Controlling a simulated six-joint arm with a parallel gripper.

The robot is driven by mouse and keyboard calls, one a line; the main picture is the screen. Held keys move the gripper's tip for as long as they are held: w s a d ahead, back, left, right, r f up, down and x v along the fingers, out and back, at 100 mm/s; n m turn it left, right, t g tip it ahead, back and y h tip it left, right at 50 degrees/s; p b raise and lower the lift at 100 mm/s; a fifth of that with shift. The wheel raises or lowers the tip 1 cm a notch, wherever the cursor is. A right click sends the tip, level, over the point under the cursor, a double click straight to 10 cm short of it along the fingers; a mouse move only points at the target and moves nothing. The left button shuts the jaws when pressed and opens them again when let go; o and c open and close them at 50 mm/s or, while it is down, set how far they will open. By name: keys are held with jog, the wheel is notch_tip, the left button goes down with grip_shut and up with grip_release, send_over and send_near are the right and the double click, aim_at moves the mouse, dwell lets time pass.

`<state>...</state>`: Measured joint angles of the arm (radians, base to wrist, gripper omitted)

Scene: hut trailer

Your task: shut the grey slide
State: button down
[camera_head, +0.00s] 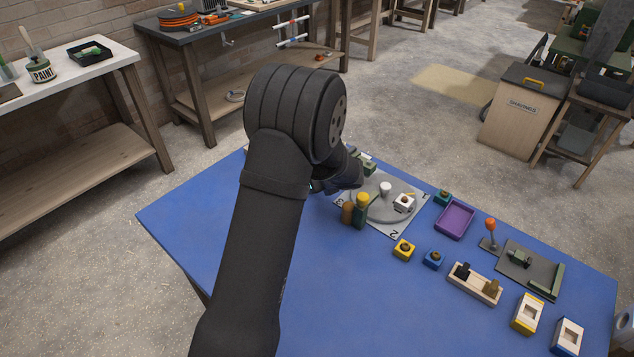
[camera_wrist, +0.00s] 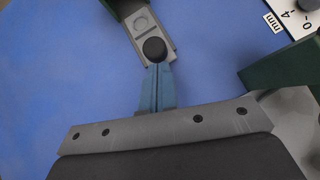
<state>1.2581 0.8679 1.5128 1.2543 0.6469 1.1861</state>
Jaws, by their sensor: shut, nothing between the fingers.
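The grey slide (camera_wrist: 143,23) shows at the top of the wrist view as a slim grey bar with a round mark and a black knob (camera_wrist: 154,48) near its lower end. Its upper end meets a dark green part (camera_wrist: 119,6). My gripper (camera_wrist: 157,68) has its two blue fingers together with nothing between them. The fingertips are right at the near side of the knob; I cannot tell if they touch it. In the head view my gripper (camera_head: 322,187) is partly behind my arm, and the slide is hidden.
A dark green block (camera_wrist: 280,65) and a white mm scale (camera_wrist: 293,20) lie to the right in the wrist view. In the head view, a grey turntable (camera_head: 370,211), purple tray (camera_head: 455,221) and several small blocks stand right of my arm. The blue table's left part is clear.

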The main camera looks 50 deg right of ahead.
jog(key=w, duration=0.6)
jog(key=shift+w, duration=0.3)
jog(key=shift+w+a+r, duration=0.1)
jog(key=s, duration=0.2)
jog(key=s+a, duration=0.1)
jog(key=s, duration=0.2)
jog(key=shift+r, duration=0.15)
jog(key=v, duration=0.9)
jog(key=shift+s, duration=0.15)
jog(key=shift+a+r, duration=0.1)
jog(key=shift+r, duration=0.05)
